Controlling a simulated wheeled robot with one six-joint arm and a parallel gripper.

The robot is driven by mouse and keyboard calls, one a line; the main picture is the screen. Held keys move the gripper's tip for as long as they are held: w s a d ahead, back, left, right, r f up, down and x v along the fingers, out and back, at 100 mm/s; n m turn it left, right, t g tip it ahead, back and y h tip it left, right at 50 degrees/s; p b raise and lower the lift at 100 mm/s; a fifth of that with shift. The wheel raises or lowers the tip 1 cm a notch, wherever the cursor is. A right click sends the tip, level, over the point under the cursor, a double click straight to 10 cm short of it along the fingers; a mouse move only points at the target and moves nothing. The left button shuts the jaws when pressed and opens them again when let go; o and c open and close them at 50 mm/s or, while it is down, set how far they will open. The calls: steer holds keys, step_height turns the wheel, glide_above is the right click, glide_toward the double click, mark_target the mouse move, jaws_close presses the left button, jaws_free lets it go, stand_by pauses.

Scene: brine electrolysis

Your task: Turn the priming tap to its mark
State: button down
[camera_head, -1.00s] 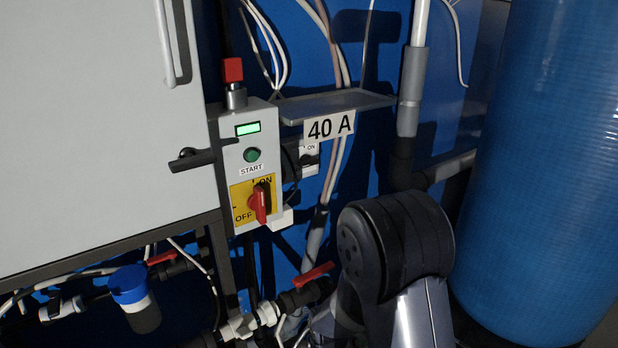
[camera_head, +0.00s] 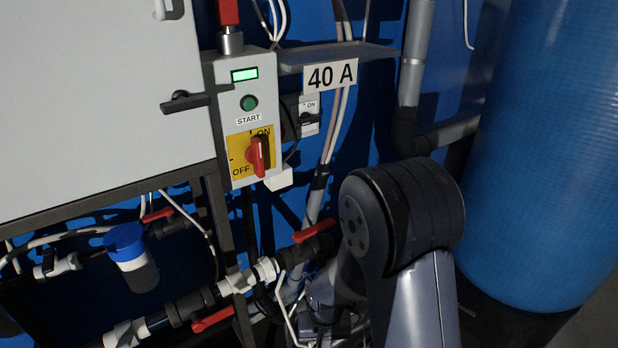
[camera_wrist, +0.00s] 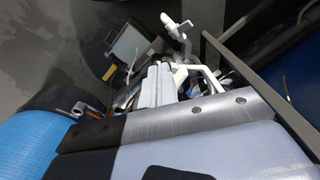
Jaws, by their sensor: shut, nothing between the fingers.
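Several red-handled taps sit on the pipework at the bottom of the head view. One red lever (camera_head: 314,230) is just left of my arm, one (camera_head: 157,215) is under the cabinet, and one (camera_head: 212,320) is low at the bottom. No label shows which is the priming tap, and I cannot make out a mark. In the wrist view my gripper (camera_wrist: 157,66) is shut and empty, pointing towards white pipe fittings (camera_wrist: 178,25). I cannot tell whether it touches any of them. In the head view my arm hides the gripper.
A grey cabinet (camera_head: 90,100) and a control box with a red switch (camera_head: 257,157) and green START button (camera_head: 249,103) stand above the pipes. A blue-capped filter (camera_head: 125,240) hangs at left. A large blue tank (camera_head: 540,150) blocks the right side.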

step_height(320, 180, down, 2)
steer(key=shift+f+b, duration=0.2)
steer(key=shift+b, duration=0.5)
steer(key=shift+w+a, duration=0.15)
steer(key=shift+w, duration=0.45)
stand_by(0.4)
steer(key=shift+a+b, duration=0.55)
stand_by(0.4)
steer(key=shift+s, duration=0.1)
step_height(320, 180, up, 6)
steer(key=p, duration=0.4)
steer(key=shift+s, duration=0.35)
stand_by(0.3)
